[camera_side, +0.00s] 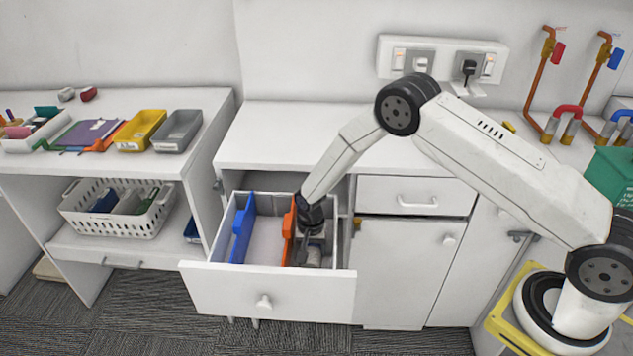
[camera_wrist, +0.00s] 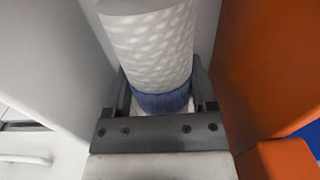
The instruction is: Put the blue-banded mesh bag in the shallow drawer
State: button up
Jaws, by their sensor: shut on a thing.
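The blue-banded mesh bag (camera_wrist: 150,45) is a white, dimpled roll with a dark blue band (camera_wrist: 162,102) around its near end in the wrist view. My gripper (camera_wrist: 160,90) is shut on it at the band, a finger on each side. In the side view my gripper (camera_side: 313,238) reaches down into the right-hand section of the open shallow drawer (camera_side: 225,292), right of an orange divider (camera_side: 288,230). A small pale part of the bag (camera_side: 313,257) shows below the fingers. Whether it touches the drawer floor cannot be told.
A blue divider (camera_side: 242,230) stands left in the drawer; the middle section is empty. The orange divider (camera_wrist: 265,70) is close at right in the wrist view, a pale wall at left. A worktop (camera_side: 285,130) lies behind, a closed cabinet (camera_side: 395,265) to the right.

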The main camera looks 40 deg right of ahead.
jog(key=shift+f, duration=0.1)
jog(key=o, duration=1.1)
jog(key=shift+r, duration=6.15)
